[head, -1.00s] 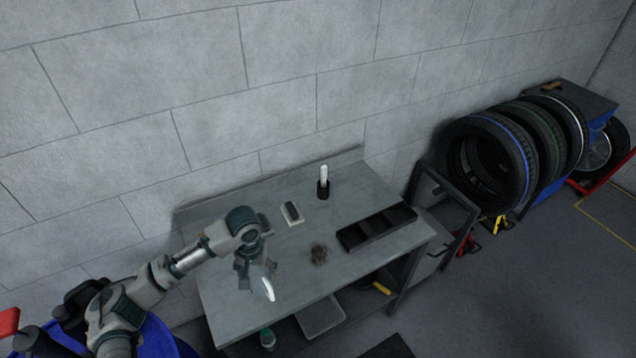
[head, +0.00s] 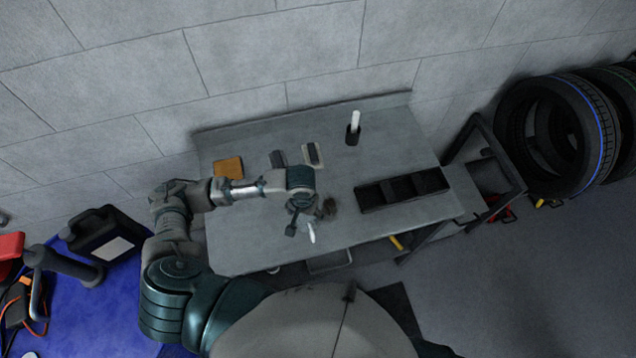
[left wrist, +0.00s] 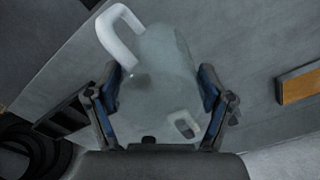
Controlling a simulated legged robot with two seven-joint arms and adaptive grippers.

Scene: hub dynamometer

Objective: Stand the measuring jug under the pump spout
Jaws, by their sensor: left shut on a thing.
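The measuring jug is see-through with a white handle. It fills the middle of the left wrist view (left wrist: 165,75), and its white handle (head: 311,233) shows in the head view. My left gripper (head: 299,208) is shut on the jug, with a finger on either side of its body in the left wrist view (left wrist: 160,95). It holds the jug over the front part of the grey bench. Most of the jug is hidden by the gripper in the head view. I cannot pick out a pump spout for certain. My right gripper is not in view.
The bench (head: 240,245) carries a dark compartment tray (head: 403,190), a black holder with a white stick (head: 353,130), a small flat device (head: 313,154) and a brown block (head: 229,167). A black canister (head: 100,238) stands on a blue surface (head: 100,310) at left. Tyres stand at right.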

